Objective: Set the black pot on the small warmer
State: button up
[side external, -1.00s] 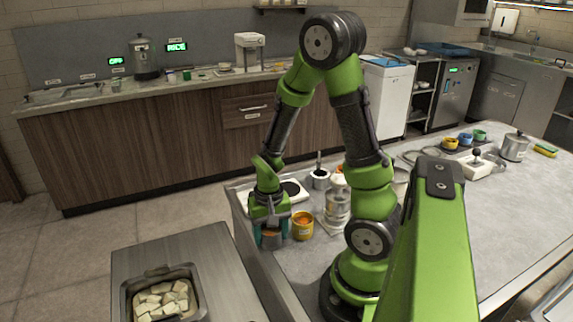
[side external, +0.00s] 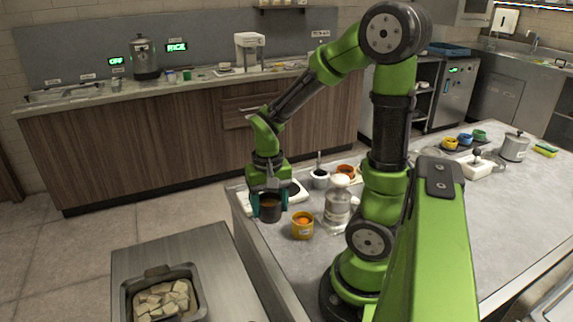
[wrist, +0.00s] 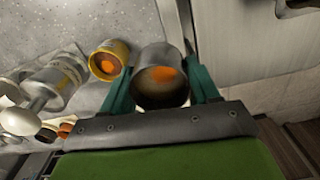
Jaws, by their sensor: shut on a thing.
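The black pot (side external: 270,212) is between the teal fingers of my gripper (side external: 269,206), which is shut on it. In the wrist view the pot (wrist: 160,88) looks like a dark round cup with an orange patch inside, a finger on each side. It appears raised, near the left edge of the grey table. The small warmer (side external: 299,193) looks like a flat white plate just behind my gripper. My gripper and the pot hide most of it, including the dark disc on top. I cannot tell the exact gap between pot and warmer.
A yellow pot (side external: 302,227) with orange contents stands just right of the held pot. A clear jar with a white top (side external: 338,205) and a small white pot (side external: 320,179) stand beyond it. A metal counter with a pan of pale cubes (side external: 163,300) is at front left.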

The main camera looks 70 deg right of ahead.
jog(key=w+d+m, duration=0.3)
jog(key=d+m, duration=0.2)
jog(key=d, duration=1.6)
jog(key=shift+n, duration=0.3)
jog(key=shift+f, duration=2.75)
jog(key=shift+f, duration=0.55)
jog(key=o, duration=1.2)
jog(key=shift+r, duration=0.1)
jog(key=shift+r, duration=3.95)
